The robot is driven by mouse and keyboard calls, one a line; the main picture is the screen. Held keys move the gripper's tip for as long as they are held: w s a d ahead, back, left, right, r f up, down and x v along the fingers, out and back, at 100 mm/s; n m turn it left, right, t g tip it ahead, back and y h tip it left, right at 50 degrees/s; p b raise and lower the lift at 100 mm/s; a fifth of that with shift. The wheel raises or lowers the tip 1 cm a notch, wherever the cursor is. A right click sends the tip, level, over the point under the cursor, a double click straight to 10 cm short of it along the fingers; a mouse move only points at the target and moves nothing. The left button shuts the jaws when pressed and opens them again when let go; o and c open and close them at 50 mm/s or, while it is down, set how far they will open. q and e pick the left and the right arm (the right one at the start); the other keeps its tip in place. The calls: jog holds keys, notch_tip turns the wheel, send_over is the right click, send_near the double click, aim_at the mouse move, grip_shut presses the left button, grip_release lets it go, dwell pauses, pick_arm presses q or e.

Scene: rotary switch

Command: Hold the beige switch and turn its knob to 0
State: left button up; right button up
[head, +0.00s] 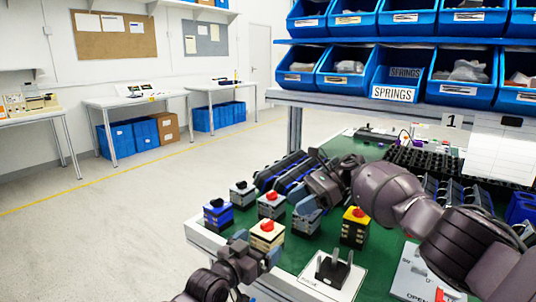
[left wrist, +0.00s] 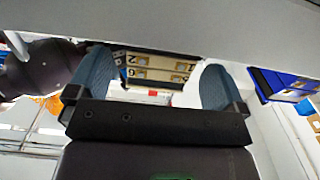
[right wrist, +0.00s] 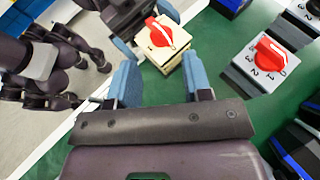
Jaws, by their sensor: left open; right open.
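The beige switch (head: 267,236), with a red knob on top, stands upright at the left front of the green worktop. My left gripper (head: 256,249) is open, with its blue fingers on either side of the switch; I cannot tell whether they touch it. In the left wrist view the switch's numbered terminal side (left wrist: 155,70) shows between the fingers. My right gripper (head: 307,216) is open and empty, to the right of the switch in the head view. In the right wrist view the red knob (right wrist: 158,32) lies beyond the right fingertips, apart from them; its number is unclear.
Around it stand a blue switch (head: 218,217), a grey switch (head: 243,196), a white-topped switch with a red knob (head: 271,206) and a yellow-topped switch (head: 354,229). A white plate with a dark holder (head: 310,278) lies at the front. Blue bins (head: 406,70) hang above the back.

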pick_arm(q)
jog(key=v, duration=0.9)
jog(key=shift+s+a, duration=0.15)
jog(key=shift+s, duration=0.05)
